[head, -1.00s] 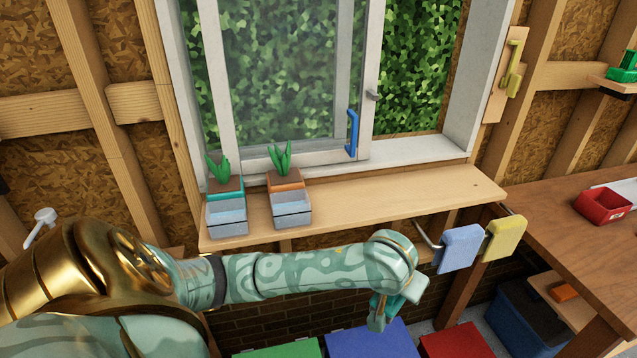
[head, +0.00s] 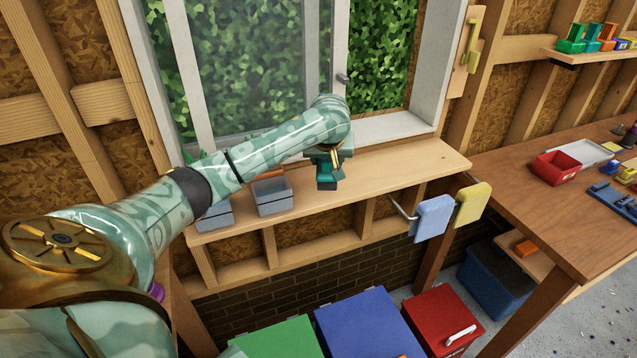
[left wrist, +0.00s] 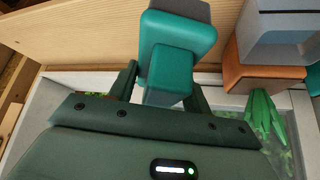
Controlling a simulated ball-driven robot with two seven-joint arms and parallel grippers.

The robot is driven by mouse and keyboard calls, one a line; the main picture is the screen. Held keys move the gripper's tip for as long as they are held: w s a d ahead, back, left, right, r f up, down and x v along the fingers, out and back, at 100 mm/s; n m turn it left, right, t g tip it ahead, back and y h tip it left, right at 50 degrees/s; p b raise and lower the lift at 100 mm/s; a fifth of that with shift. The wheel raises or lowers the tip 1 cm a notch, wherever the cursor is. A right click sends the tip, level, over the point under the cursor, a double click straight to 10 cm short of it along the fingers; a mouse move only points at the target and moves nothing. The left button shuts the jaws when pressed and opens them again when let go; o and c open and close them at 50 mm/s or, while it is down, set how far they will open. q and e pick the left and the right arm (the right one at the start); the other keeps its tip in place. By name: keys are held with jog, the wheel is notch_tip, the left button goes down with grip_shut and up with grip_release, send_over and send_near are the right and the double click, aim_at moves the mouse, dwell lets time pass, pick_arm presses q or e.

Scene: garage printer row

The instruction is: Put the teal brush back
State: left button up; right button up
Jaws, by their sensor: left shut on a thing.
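My left gripper (head: 327,158) is over the wooden window shelf (head: 400,170), to the right of the two planters. It is shut on the teal brush (head: 327,182), which hangs below the fingers. In the left wrist view the teal brush (left wrist: 178,45) is between the two dark fingers of the gripper (left wrist: 162,85), with a grey part at its far end. I cannot tell whether the brush touches the shelf. My right gripper is out of view.
A blue cloth (head: 431,219) and a yellow cloth (head: 473,204) hang at the right. A red bin (head: 556,168) stands on the workbench.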

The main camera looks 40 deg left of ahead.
pick_arm(q)
jog(key=a+f+b, duration=0.1)
jog(key=a+f, duration=0.1)
jog(key=shift+w+a+f, duration=0.1)
jog(key=shift+f, duration=0.3)
jog(key=f, duration=0.2)
jog(key=a+f+b, duration=0.1)
jog(key=f, duration=0.1)
jog(key=shift+d+r, duration=0.1)
jog(key=o, duration=1.2)
